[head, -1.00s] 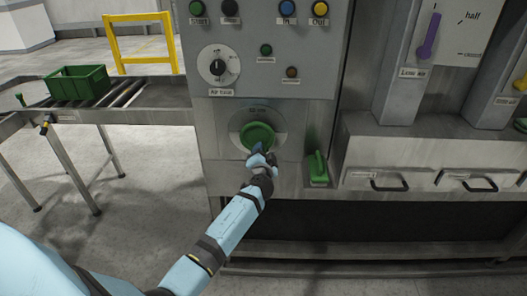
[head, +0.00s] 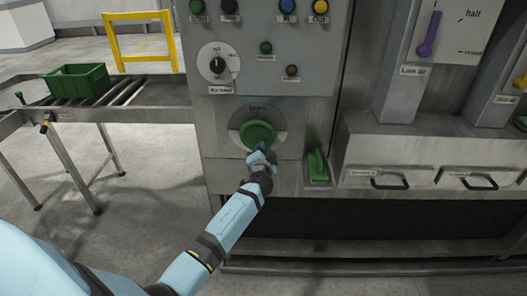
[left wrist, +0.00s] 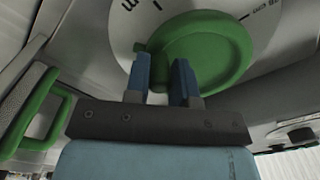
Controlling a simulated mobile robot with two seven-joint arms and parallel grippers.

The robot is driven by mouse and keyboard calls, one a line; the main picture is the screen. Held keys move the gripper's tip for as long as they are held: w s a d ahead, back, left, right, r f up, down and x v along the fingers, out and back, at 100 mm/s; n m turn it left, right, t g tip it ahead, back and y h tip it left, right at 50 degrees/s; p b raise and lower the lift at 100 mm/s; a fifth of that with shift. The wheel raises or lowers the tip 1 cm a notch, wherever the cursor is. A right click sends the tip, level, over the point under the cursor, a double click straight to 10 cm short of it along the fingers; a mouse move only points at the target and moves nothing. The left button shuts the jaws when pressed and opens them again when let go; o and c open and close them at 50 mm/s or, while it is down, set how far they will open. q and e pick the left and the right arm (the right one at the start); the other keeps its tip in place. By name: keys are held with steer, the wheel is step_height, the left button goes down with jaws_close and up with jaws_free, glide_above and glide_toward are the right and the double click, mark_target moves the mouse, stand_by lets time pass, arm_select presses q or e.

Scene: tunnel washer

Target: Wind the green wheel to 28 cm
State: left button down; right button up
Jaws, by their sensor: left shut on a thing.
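The green wheel (head: 257,132) sits on a round pale dial on the grey front panel. In the left wrist view the wheel (left wrist: 205,52) fills the upper middle, with dial print ending in "cm" beside it; the full reading is too small or cut off. My left gripper (head: 260,156) is at the wheel's lower edge. In the left wrist view its two blue fingers (left wrist: 163,80) are shut on a small green part at the wheel's rim, mostly hidden between them. My right gripper is in neither view.
A green handle (head: 317,166) stands on the panel right of the wheel. A black selector knob (head: 218,65) and coloured buttons are above. Drawers with black handles (head: 389,183) are at right. A green crate (head: 77,83) sits on the roller conveyor at left.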

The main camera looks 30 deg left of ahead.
mark_target(251, 146)
arm_select(q)
steer(key=m, duration=0.2)
steer(key=shift+s+a+f+m, duration=0.25)
steer(key=shift+a+f+m, duration=0.05)
steer(key=shift+a, duration=0.1)
steer(key=m, duration=0.2)
steer(key=s+a+m, duration=0.1)
steer(key=m, duration=0.1)
steer(key=a+m, duration=0.1)
steer(key=m, duration=0.1)
steer(key=shift+s+a+r+m+p, duration=0.1)
steer(key=shift+s+m+p, duration=0.05)
steer(key=shift+m+p, duration=0.2)
steer(key=shift+s+a+r+m, duration=0.1)
steer(key=shift+a+m, duration=0.15)
steer(key=shift+m, duration=0.4)
steer(key=shift+s+a+r+m+p, duration=0.1)
steer(key=shift+a+r+m+p, duration=0.1)
steer(key=shift+m+p, duration=0.3)
steer(key=c, duration=1)
jaws_free()
steer(key=shift+o, duration=0.2)
steer(key=shift+f, duration=0.1)
